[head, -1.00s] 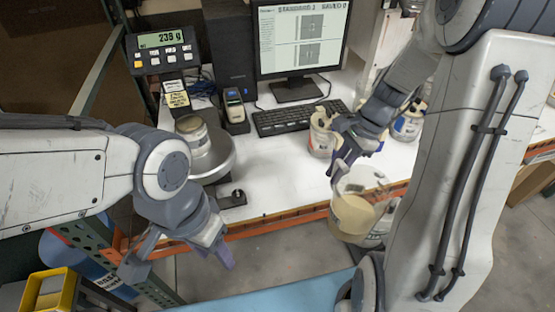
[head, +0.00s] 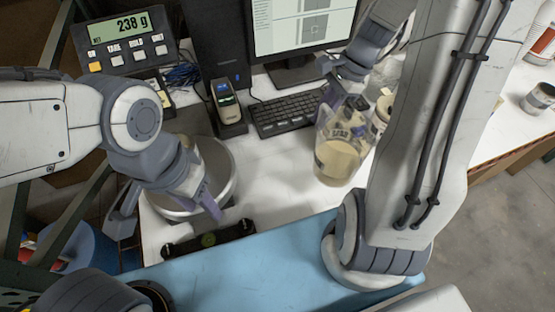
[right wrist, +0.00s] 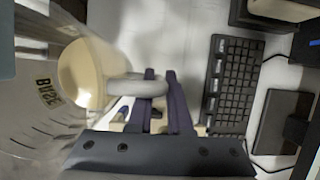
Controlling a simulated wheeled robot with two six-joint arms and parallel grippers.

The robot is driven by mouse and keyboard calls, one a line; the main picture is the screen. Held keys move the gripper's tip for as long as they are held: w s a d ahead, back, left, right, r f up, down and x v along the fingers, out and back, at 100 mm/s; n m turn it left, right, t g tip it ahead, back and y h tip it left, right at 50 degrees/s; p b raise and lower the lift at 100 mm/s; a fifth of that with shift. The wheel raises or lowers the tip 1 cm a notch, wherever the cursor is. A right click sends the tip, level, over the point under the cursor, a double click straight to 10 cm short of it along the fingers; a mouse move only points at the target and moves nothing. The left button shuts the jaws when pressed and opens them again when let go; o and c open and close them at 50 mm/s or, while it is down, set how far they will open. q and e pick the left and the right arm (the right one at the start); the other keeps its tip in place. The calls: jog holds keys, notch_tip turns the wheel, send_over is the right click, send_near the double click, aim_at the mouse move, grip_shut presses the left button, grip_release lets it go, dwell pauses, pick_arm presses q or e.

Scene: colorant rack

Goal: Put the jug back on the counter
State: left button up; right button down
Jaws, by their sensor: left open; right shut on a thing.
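The jug (head: 340,150) is a clear container with cream-coloured liquid in it, in the head view right of the middle, over the white counter (head: 285,172). I cannot tell whether its base touches the counter. My right gripper (right wrist: 160,88) is shut on the jug's handle (right wrist: 136,88) in the right wrist view, where the jug's clear wall (right wrist: 35,110) with the lettering "BASE" fills the left side. My left gripper (head: 168,215) is open and empty, in front of the scale pan at the left.
A scale pan (head: 228,190) stands at the left, its display (head: 118,28) reading 238 g. A keyboard (head: 290,112), a handheld device (head: 226,100) and a monitor (head: 300,25) stand behind. White counter is bare between pan and jug.

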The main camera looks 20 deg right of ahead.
jog(key=w+a+f+p, duration=0.1)
jog(key=w+a+f, duration=0.1)
jog(key=a+f, duration=0.1)
jog(key=w+a+f+p, duration=0.1)
jog(key=w+a+f, duration=0.1)
jog(key=a+f, duration=0.1)
jog(key=w+a+f+p, duration=0.1)
jog(key=w+a+f, duration=0.1)
jog(key=a+f, duration=0.1)
jog(key=shift+w+a+f, duration=0.15)
jog(key=shift+w+f, duration=0.05)
jog(key=shift+f, duration=0.2)
jog(key=shift+w+a+f, duration=0.15)
jog(key=shift+w+f, duration=0.05)
jog(key=shift+f, duration=0.35)
jog(key=shift+f, duration=0.2)
jog(key=c, duration=0.8)
grip_release()
jog(key=shift+c, duration=0.2)
jog(key=shift+r, duration=0.1)
